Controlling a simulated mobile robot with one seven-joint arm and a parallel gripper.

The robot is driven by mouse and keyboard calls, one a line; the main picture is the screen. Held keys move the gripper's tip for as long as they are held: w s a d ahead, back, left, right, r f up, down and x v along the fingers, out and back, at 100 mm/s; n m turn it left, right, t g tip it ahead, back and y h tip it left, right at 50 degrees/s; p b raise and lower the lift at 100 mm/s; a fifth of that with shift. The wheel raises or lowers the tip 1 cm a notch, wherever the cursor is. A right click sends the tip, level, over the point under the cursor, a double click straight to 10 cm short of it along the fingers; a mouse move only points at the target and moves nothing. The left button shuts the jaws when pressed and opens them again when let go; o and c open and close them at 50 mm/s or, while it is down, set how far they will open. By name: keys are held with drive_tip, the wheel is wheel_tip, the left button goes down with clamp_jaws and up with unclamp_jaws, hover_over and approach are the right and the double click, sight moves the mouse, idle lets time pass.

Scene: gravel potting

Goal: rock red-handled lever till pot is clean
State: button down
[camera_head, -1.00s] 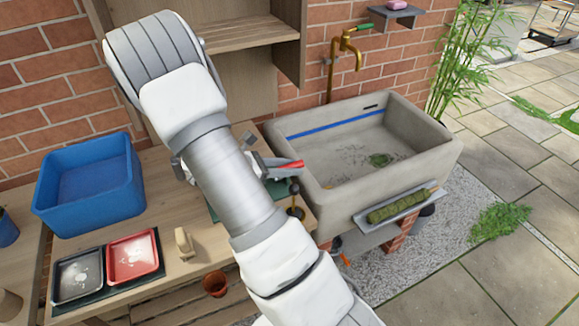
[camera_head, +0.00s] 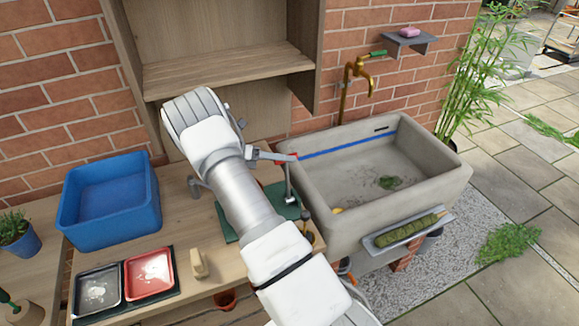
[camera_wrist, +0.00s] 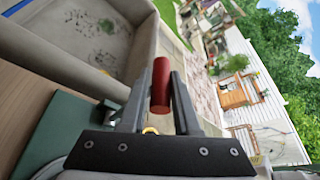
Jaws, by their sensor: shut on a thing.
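My gripper (camera_head: 280,156) is shut on the red handle (camera_wrist: 161,86) of the lever, beside the left rim of the stone sink. In the wrist view the handle stands between the two grey fingers. My arm covers much of the mat. The pot on the lever device cannot be made out; a terracotta pot (camera_head: 225,299) shows partly below the bench front.
The stone sink (camera_head: 440,178) with a brass tap (camera_head: 347,82) stands to the right. A blue tub (camera_head: 110,215), a black tray (camera_head: 97,291), a red tray (camera_head: 150,274) and a wooden brush (camera_head: 199,264) are on the left of the bench. A wooden shelf (camera_head: 225,72) stands behind.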

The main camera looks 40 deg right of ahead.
drive_tip(key=w+d+f+b, duration=0.1)
drive_tip(key=w+f+b, duration=0.3)
drive_tip(key=w+b, duration=0.2)
drive_tip(key=shift+w+d, duration=0.3)
drive_tip(key=shift+w, duration=0.45)
drive_tip(key=c, duration=0.7)
unclamp_jaws()
drive_tip(key=shift+w+r, duration=0.1)
drive_tip(key=shift+b+v, duration=0.5)
drive_tip(key=shift+v, duration=3.2)
